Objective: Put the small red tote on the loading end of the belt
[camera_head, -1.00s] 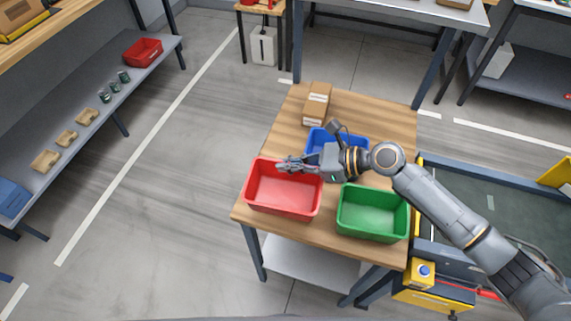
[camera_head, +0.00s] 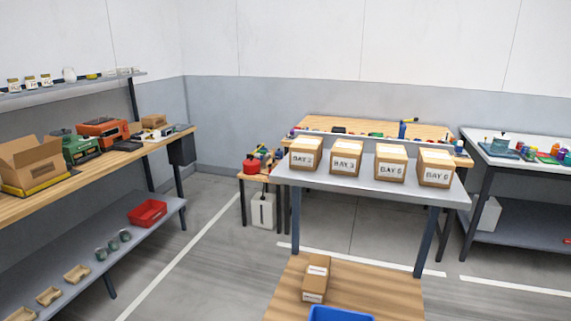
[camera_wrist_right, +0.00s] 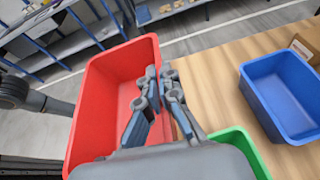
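A red tote (camera_wrist_right: 105,88) fills the middle of the right wrist view, and its inside is empty. My right gripper (camera_wrist_right: 160,73) is at the tote's right wall, one finger inside and one outside, with the tips closed together on the rim. The tote is outside the head view, so I cannot tell whether it rests on the table or is lifted. A smaller-looking red bin (camera_head: 147,213) sits on the lower shelf at left in the head view. The belt is not in view. My left gripper is not in view.
A blue tote (camera_wrist_right: 284,94) and a green tote (camera_wrist_right: 236,150) stand close by on the wooden table (camera_wrist_right: 215,75). A cardboard box (camera_head: 316,278) is at the table's far end. Labelled boxes (camera_head: 346,156) stand on a grey table (camera_head: 370,186) beyond. Open floor lies left.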

